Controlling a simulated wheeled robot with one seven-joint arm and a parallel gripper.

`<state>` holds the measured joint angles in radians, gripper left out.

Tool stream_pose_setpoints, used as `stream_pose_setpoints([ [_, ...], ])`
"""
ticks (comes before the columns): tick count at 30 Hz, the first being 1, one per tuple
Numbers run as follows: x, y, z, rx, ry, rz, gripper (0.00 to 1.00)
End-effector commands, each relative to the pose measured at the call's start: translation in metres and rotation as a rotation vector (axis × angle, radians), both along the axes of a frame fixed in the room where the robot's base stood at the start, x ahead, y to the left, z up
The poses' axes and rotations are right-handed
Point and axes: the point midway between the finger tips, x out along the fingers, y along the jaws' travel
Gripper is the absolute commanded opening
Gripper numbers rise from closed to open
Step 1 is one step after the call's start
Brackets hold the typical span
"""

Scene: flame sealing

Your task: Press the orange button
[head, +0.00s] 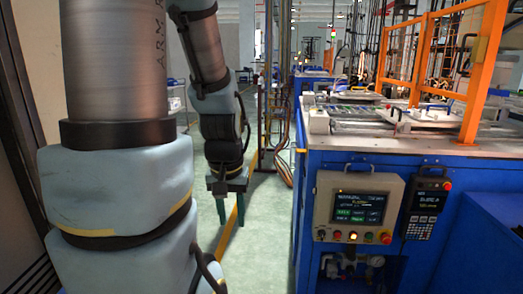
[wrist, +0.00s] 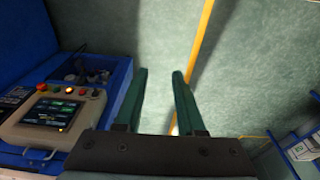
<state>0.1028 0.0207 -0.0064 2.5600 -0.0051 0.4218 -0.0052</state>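The control panel (head: 354,208) is a beige box with a dark screen on the front of a blue machine. A row of small buttons runs along its lower edge. The glowing orange button (head: 352,236) is near the middle of that row, with a red button (head: 385,238) to its right. In the wrist view the panel lies at the left, and the orange button (wrist: 69,90) glows there. My gripper (head: 231,218) points down over the floor, left of the panel and well apart from it. Its two green fingers (wrist: 160,72) are spread with nothing between them.
The blue machine (head: 330,158) fills the right, with orange guard frames (head: 479,85) on top. A dark handheld controller (head: 427,205) hangs right of the panel. Pipe fittings (head: 350,262) sit below it. The green floor (head: 270,225) between gripper and machine is clear.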

Motion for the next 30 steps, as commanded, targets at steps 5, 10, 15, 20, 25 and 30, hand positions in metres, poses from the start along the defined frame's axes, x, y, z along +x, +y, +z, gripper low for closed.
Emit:
stream_pose_setpoints([
  [5, 0.0, 0.0, 0.0, 0.0, 0.0, 0.0, 0.17],
  [10, 0.0, 0.0, 0.0, 0.0, 0.0, 0.0, 0.0],
  [15, 0.0, 0.0, 0.0, 0.0, 0.0, 0.0, 0.0],
  [20, 0.0, 0.0, 0.0, 0.0, 0.0, 0.0, 0.0],
  [25, 0.0, 0.0, 0.0, 0.0, 0.0, 0.0, 0.0],
  [30, 0.0, 0.0, 0.0, 0.0, 0.0, 0.0, 0.0],
])
